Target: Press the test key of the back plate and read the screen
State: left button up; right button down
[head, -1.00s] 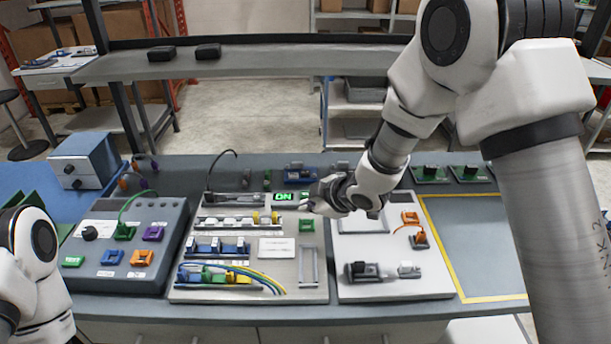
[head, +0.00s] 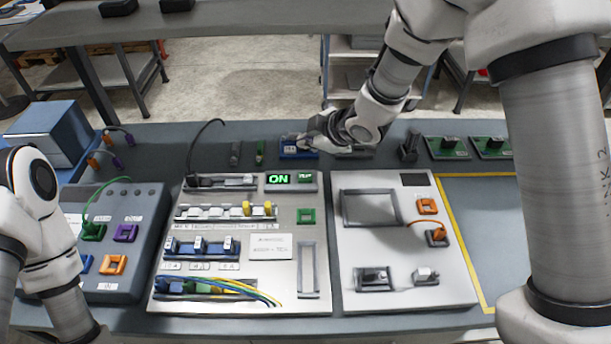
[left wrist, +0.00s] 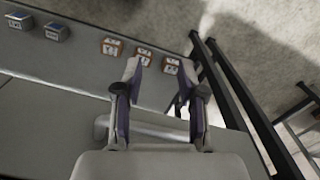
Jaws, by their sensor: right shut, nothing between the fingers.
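The middle light-grey plate (head: 283,283) lies on the bench. Its small dark screen (head: 278,179) near the top edge shows "ON" in bright green letters. The test key (head: 305,177) with green lettering sits just right of the screen, uncovered. My right gripper (head: 306,143) is shut and empty. It is beyond the plate's back edge, in front of a blue part, apart from the key. My left gripper shows in the left wrist view (left wrist: 160,75) with its fingers apart and nothing between them.
The right plate (head: 350,290) carries a dark panel (head: 413,180) and orange connectors. A dark grey panel (head: 140,240) stands left. Green boards (head: 446,147) lie at the back right. The yellow-outlined area (head: 490,215) is clear. Orange-white blocks (left wrist: 144,55) line a surface in the wrist view.

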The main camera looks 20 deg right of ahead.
aim_at(301, 173)
notch_tip(301, 173, down, 8)
jog(key=b, duration=0.6)
jog(key=shift+a+b, duration=0.1)
jog(key=shift+b, duration=0.3)
jog(key=shift+s+r, duration=0.1)
dwell(0.5)
jog(key=shift+f+b, duration=0.3)
jog(key=shift+f, duration=0.15)
jog(key=shift+f+b, duration=0.35)
jog(key=shift+f, duration=0.15)
dwell(0.4)
jog(key=shift+r, duration=0.1)
jog(key=shift+r+p, duration=0.85)
